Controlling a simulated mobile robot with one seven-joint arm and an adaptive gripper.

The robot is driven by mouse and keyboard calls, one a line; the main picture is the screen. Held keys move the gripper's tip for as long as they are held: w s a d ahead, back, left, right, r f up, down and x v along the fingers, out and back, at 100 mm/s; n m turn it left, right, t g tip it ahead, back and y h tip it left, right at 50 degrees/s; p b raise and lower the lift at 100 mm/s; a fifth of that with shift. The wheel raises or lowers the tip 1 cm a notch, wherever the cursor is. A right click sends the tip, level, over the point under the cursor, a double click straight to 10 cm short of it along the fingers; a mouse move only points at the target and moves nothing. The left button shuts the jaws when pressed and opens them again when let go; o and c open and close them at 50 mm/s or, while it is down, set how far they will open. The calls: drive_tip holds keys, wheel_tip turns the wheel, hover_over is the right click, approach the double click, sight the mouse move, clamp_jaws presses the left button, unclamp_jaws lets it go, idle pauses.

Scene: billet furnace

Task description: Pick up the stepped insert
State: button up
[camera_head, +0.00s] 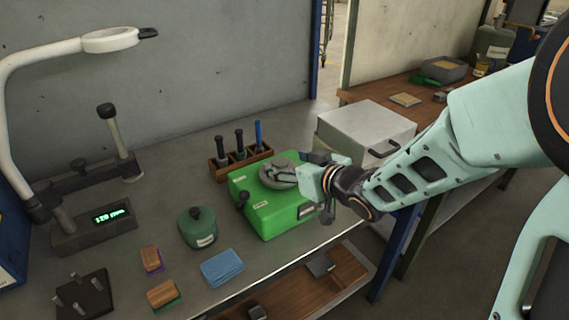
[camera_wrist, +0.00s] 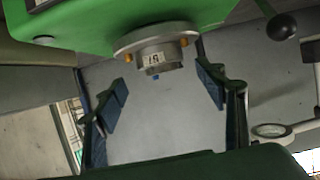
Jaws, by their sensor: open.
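The stepped insert (camera_wrist: 155,58) is a small round grey metal piece with a narrower end and a white label with dark marks. In the wrist view it sits against a wider grey disc on the green machine (camera_wrist: 90,22). My gripper (camera_wrist: 163,95) is open, with one dark finger on each side and a clear gap between the insert and each finger. In the head view my gripper (camera_head: 318,182) is at the right side of the green machine (camera_head: 270,218), beside its round top plate (camera_head: 270,168). The insert is hard to make out there.
A wooden rack with several handled tools (camera_head: 245,162) stands behind the machine. A grey box (camera_head: 365,128) is at its right. A green lidded pot (camera_head: 198,228), a blue cloth (camera_head: 222,267) and brushes (camera_head: 163,294) lie left and in front. A black ball knob (camera_wrist: 281,27) sticks out near the insert.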

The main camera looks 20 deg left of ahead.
sight(280, 160)
drive_tip(key=shift+x, duration=1.95)
drive_tip(key=shift+s, duration=0.15)
drive_tip(key=shift+c, duration=0.7)
clamp_jaws()
drive_tip(key=shift+a+r, duration=0.1)
